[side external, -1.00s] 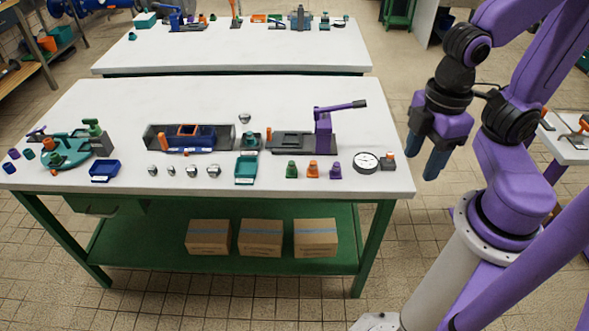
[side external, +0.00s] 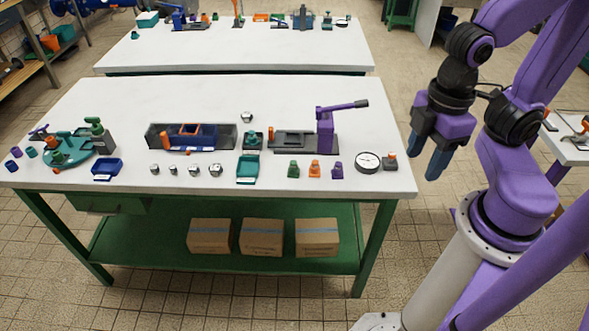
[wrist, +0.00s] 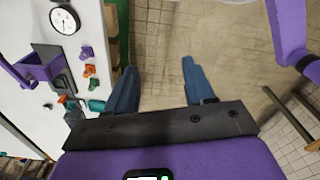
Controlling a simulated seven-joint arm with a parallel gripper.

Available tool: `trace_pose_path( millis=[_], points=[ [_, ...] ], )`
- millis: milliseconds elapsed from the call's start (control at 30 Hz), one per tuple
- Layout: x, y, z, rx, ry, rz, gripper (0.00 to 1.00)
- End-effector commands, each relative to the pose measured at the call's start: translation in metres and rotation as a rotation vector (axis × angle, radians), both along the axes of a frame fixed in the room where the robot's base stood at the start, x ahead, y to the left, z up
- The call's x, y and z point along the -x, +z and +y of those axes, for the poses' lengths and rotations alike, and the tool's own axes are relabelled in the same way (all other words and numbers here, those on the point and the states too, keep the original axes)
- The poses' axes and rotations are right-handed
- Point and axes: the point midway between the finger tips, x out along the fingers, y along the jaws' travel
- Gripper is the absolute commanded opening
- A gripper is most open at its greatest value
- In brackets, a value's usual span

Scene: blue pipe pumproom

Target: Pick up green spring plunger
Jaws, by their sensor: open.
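The green spring plunger (side external: 293,169) stands on the white table near its front edge, left of an orange plunger (side external: 314,169) and a purple one (side external: 337,170). In the wrist view the green plunger (wrist: 95,84) shows left of my fingers, beside the orange one (wrist: 90,71) and the purple one (wrist: 87,53). My gripper (side external: 433,158) hangs off the table's right edge, well apart from the plungers. Its blue fingers also show in the wrist view (wrist: 158,82), spread apart with only floor between them.
A round dial gauge (side external: 367,162) lies right of the plungers. A purple lever press (side external: 325,130) stands behind them. A teal tray (side external: 248,169) is to their left, with several silver nuts (side external: 194,170) beyond it. The back of the white table (side external: 200,98) is clear.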

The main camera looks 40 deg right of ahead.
Motion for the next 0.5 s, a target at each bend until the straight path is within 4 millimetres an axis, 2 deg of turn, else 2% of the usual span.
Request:
trace_pose_path(
  millis=[333, 500],
  points=[
    [-0.002, 0.000, 0.001, 0.000, 0.002, 0.000, 0.58],
    [-0.025, 0.001, 0.014, 0.005, 0.030, -0.001, 0.58]
  ],
)
